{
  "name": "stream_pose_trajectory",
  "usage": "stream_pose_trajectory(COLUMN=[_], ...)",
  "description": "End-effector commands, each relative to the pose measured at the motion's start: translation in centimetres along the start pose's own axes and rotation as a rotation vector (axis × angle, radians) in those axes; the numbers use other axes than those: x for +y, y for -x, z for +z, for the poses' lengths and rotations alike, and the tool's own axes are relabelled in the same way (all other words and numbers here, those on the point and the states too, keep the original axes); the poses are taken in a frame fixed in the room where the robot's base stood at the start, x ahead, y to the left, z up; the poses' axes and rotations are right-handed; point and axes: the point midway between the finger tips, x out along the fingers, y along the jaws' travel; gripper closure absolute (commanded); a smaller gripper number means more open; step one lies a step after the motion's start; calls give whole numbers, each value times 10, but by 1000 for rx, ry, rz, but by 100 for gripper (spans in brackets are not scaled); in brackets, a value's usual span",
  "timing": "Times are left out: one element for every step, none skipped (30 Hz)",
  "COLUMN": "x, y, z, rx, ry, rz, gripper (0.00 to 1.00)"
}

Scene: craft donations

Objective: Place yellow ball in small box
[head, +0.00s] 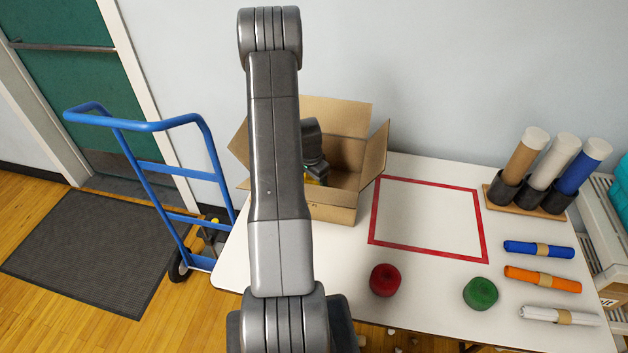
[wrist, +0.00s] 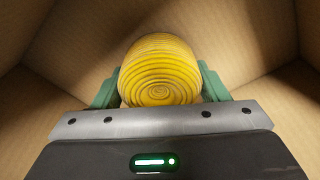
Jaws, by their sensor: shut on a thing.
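The yellow ball (wrist: 160,72), which looks like wound yarn, sits between the two green fingers of my gripper (wrist: 160,88) in the wrist view. My gripper is shut on it. Cardboard walls surround the ball and fingers in the wrist view. In the head view, the open cardboard box (head: 335,213) stands on the table with its flaps spread, and my gripper (head: 314,176) reaches down inside it. I cannot tell whether the ball touches the box floor.
A red ball (head: 385,280) and a green ball (head: 481,292) lie on the white table near its front. A red taped square (head: 428,242) is empty. Rolls (head: 541,279) and a tube stand (head: 530,198) are at right. A blue hand truck (head: 150,170) stands left.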

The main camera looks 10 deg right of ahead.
Motion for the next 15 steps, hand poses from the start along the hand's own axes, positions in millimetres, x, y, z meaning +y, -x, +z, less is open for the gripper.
stream_pose_trajectory(x=[0, 0, 0, 0, 0, 0, 0, 0, 0, 0, 0, 0, 0, 0, 0], y=[-3, -4, -5, -5, -6, -5, -5, -5, -5, -6, -6, -7, -8, -9, -9], z=[0, 1, 1, 1, 0, 0, 0, 0, 0, 0, 1, 1, 1, 1, 1], rx=[0, 0, 0, 0, 1, 1, 1, 1, 1, 1, 1, 1, 1, 1, 1], ry=[0, 0, 0, 0, 0, 0, 0, 0, 0, 0, 0, 0, 0, 0, 0], rz=[0, 0, -1, -1, -1, -2, -2, -1, -1, -1, -1, -1, -1, -1, -1], gripper=[55, 55, 55, 55, 55, 55, 55, 55, 55, 55, 55, 55, 55, 55, 31])
